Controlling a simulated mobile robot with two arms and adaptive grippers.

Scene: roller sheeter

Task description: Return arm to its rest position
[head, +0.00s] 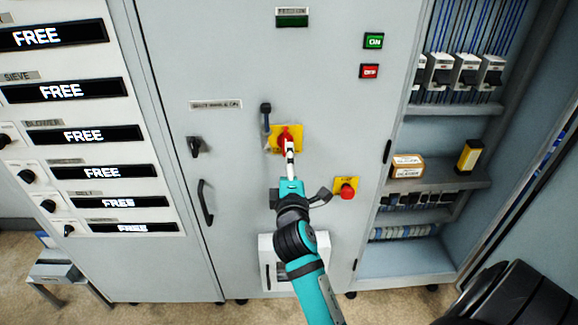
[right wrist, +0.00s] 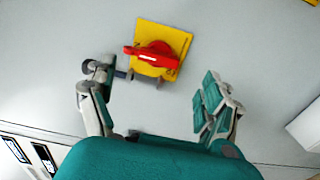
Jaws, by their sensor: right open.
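The red rotary switch handle (head: 285,137) sits on a yellow plate on the grey cabinet door. In the right wrist view the red handle (right wrist: 152,56) lies across its yellow plate (right wrist: 176,37), beyond the fingers. My right gripper (head: 298,196) is in front of the door, below the switch in the head view. In the wrist view my right gripper (right wrist: 155,88) is open, with its fingers wide apart and nothing between them. The left finger looks close to a small grey part beside the plate; contact cannot be told. My left gripper is out of view.
A red emergency button (head: 346,189) on a yellow plate is right of the gripper. A door handle (head: 205,202) stands out at left. The open cabinet bay (head: 430,262) at right holds breakers and boxes. A low stool (head: 55,272) stands at lower left.

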